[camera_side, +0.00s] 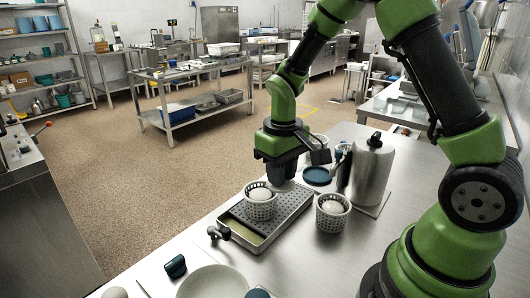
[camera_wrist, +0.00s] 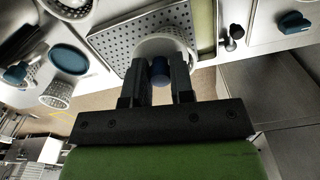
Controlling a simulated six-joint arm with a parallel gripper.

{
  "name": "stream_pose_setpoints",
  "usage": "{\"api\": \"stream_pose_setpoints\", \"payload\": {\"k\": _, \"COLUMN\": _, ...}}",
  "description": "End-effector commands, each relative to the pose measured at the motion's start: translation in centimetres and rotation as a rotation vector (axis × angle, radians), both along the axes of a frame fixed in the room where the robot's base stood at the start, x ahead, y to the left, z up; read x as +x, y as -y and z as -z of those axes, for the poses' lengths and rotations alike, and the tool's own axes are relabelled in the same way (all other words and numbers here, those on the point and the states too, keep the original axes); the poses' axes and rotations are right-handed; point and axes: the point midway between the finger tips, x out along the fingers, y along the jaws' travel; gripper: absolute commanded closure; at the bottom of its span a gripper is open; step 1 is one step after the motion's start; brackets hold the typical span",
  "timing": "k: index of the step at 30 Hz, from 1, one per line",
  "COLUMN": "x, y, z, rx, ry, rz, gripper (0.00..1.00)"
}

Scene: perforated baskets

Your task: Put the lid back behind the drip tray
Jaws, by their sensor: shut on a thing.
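The drip tray (camera_side: 265,220), a rectangular metal tray with a perforated plate and a greenish bare strip, lies on the steel table; it also shows in the wrist view (camera_wrist: 118,22). A perforated basket (camera_side: 260,210) holding a white rounded thing stands on it. My gripper (camera_side: 283,176) is low over the far part of the tray, behind that basket. In the wrist view my gripper (camera_wrist: 159,72) is shut on the lid by its blue knob (camera_wrist: 160,70). A pale round shape lies just beyond the knob; I cannot tell where lid and basket part there.
A second basket (camera_side: 332,218) stands right of the tray. A dark blue disc (camera_side: 318,176) and a tall metal canister (camera_side: 371,172) are behind it. A third basket (camera_wrist: 57,92) is near the disc. A pale bowl (camera_side: 213,284) and a teal object (camera_side: 176,266) lie at the front left.

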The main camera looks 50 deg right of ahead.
Motion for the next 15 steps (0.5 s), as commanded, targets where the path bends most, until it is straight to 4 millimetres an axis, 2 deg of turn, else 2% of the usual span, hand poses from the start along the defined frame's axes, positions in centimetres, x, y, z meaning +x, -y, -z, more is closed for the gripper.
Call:
{"api": "stream_pose_setpoints", "payload": {"k": 1, "x": -1.4, "y": -0.1, "z": 0.7, "rx": 0.002, "ry": -0.005, "rz": 0.001, "gripper": 1.00}}
{"api": "stream_pose_setpoints", "payload": {"k": 6, "x": -4.7, "y": -0.4, "z": 2.3, "rx": 0.004, "ry": 0.007, "rz": 0.009, "gripper": 1.00}}
{"api": "stream_pose_setpoints", "payload": {"k": 10, "x": -6.2, "y": -0.5, "z": 2.8, "rx": 0.005, "ry": 0.015, "rz": 0.013, "gripper": 1.00}}
{"api": "stream_pose_setpoints", "payload": {"k": 15, "x": -6.7, "y": -0.5, "z": 3.5, "rx": 0.005, "ry": 0.016, "rz": 0.014, "gripper": 1.00}}
